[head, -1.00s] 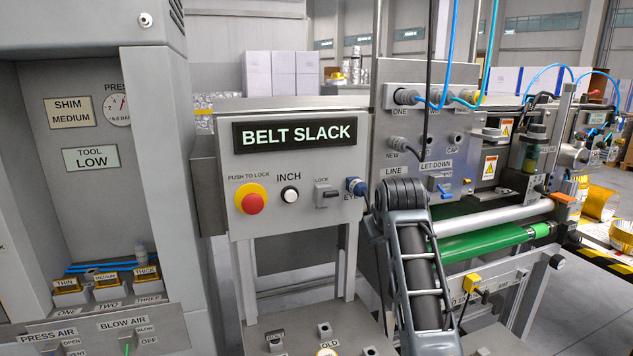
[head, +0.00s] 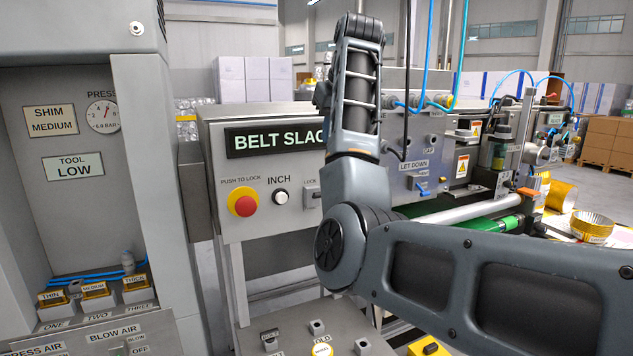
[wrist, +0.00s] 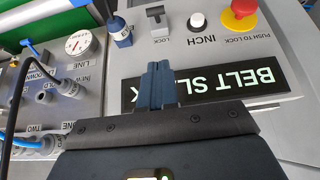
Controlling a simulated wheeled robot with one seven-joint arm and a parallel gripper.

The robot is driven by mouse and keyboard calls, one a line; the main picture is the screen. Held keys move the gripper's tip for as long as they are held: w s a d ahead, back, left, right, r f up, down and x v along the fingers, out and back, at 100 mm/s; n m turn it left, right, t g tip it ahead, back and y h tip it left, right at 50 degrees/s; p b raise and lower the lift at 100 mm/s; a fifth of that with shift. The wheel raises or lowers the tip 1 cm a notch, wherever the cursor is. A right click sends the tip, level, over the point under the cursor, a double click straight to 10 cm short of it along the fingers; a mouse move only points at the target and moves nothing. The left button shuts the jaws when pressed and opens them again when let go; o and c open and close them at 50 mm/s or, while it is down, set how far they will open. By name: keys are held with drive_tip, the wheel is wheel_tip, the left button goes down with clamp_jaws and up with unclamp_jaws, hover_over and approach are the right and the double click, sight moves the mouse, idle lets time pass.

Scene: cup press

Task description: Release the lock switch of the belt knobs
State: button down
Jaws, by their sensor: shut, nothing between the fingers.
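The lock switch, a dark lever on a grey plate labelled LOCK, is on the grey BELT SLACK panel (head: 222,207). In the wrist view, which is upside down, the switch (wrist: 157,19) shows at the top centre. My gripper (wrist: 158,68) points at the panel, its blue fingers shut and empty. The fingertips appear just short of the LOCK label, in line with the switch, with no visible contact. The gripper is hidden behind my arm in the head view.
On the panel are a red push-to-lock button (head: 243,200), a white INCH button (head: 280,197) and a blue EYE fitting (wrist: 120,30). Beside it stands the LET DOWN valve box (head: 420,165) with blue hoses. A lower console (head: 270,325) carries small knobs.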

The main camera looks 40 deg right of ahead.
drive_tip(key=shift+f, duration=0.1)
drive_tip(key=p, duration=0.2)
hover_over(321, 194)
drive_tip(key=f, duration=0.8)
drive_tip(key=shift+w+d, duration=0.1)
drive_tip(key=shift+w, duration=0.15)
drive_tip(key=f, duration=0.3)
drive_tip(key=shift+s+f, duration=0.15)
drive_tip(key=shift+s, duration=0.1)
drive_tip(key=shift+s+f+p, duration=0.15)
drive_tip(key=shift+f+p, duration=0.15)
drive_tip(key=shift+f, duration=0.25)
drive_tip(key=shift+f, duration=0.1)
drive_tip(key=shift+s+f+t+b, duration=0.15)
drive_tip(key=shift+s+t+b, duration=0.05)
drive_tip(key=shift+t+b, duration=0.5)
